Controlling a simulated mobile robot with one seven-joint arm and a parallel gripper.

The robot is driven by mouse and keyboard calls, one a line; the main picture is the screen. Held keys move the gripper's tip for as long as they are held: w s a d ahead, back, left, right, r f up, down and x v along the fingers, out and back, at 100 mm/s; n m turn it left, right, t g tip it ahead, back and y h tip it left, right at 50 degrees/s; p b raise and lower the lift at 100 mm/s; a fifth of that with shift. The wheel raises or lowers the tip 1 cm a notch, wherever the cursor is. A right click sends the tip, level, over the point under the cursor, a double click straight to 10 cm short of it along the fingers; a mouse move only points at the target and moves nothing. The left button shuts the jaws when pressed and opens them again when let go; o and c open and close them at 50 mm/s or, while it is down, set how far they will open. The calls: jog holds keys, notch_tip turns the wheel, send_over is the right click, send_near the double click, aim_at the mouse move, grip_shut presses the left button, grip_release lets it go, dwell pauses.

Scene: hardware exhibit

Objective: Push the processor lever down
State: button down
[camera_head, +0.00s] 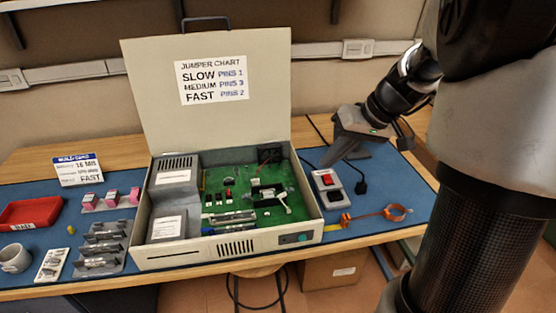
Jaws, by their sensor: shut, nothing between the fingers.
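An open computer case (215,246) lies on the blue mat, with a green circuit board (235,180) inside. A pale socket-like part with a small white lever (284,202) sits on the right half of the board. This seems to be the processor lever; it looks slanted, but its exact angle is too small to tell. My gripper (330,160) is at the right, behind and to the right of the case, pointing down and left. It is shut and empty, apart from the lever. Its fingertips are small and dark in this view.
The raised lid (215,120) carries a jumper chart. A power strip with a red switch (328,185) and an orange strap (385,213) lie right of the case. A red tray (30,213), a mug (15,258) and memory modules (100,245) are left.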

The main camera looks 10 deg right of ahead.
jog(key=s+a+b+x, duration=0.1)
jog(key=a+b+x, duration=0.1)
jog(key=x, duration=1)
jog(key=shift+a, duration=0.4)
jog(key=shift+w+r, duration=0.1)
jog(key=shift+w, duration=0.1)
jog(key=shift+s+a+h+p, duration=0.1)
jog(key=shift+a+h+p, duration=0.35)
jog(key=shift+p, duration=0.4)
